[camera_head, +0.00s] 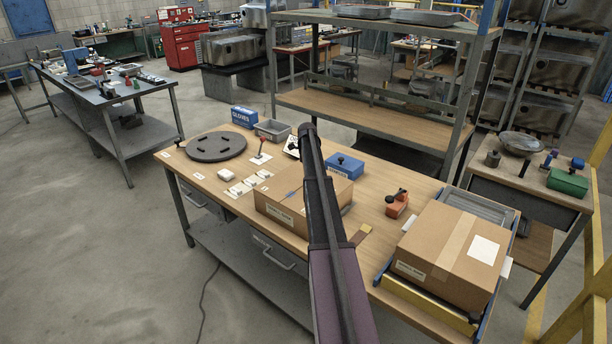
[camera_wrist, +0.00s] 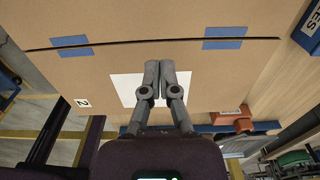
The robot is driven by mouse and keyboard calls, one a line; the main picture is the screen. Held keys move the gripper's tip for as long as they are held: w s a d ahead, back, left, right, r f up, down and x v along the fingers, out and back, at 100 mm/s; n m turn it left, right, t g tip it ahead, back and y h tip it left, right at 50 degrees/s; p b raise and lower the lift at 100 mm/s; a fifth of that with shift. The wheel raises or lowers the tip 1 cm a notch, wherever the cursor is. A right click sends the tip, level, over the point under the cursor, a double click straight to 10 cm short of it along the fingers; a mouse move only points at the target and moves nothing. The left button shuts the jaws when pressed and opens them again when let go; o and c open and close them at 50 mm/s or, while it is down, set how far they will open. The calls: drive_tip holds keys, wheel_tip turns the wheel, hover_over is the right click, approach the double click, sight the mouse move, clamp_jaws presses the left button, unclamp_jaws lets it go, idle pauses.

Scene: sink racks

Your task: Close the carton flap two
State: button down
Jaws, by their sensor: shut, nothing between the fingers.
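The brown carton (camera_head: 283,212) stands on the wooden workbench, partly hidden behind my arm in the head view. In the wrist view, its flap with a "2" tag (camera_wrist: 82,102) and a white label (camera_wrist: 125,88) lies nearly level with the cardboard beyond it. A thin dark seam (camera_wrist: 145,41) runs between them. Two blue tape pieces (camera_wrist: 73,46) lie at the seam. My gripper (camera_wrist: 158,68) is shut and empty, with its fingertips over the label, short of the seam. Whether they touch the flap is unclear. My arm hides the gripper in the head view.
A taped carton (camera_head: 454,249) sits in a blue-edged tray at the bench's right end. A blue case (camera_head: 344,166) and an orange tool (camera_head: 397,203) stand right of the task carton. A round dark plate (camera_head: 216,147) lies at the left. Shelving stands behind.

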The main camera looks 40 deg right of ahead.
drive_tip(key=shift+r, duration=0.2)
wheel_tip(320, 180, up, 4)
drive_tip(key=p, duration=0.4)
drive_tip(key=shift+f, duration=0.2)
drive_tip(key=w+a+r+p, duration=0.1)
drive_tip(key=w+r+p, duration=0.6)
drive_tip(key=shift+a, duration=0.25)
drive_tip(key=shift+s, duration=0.1)
idle(0.4)
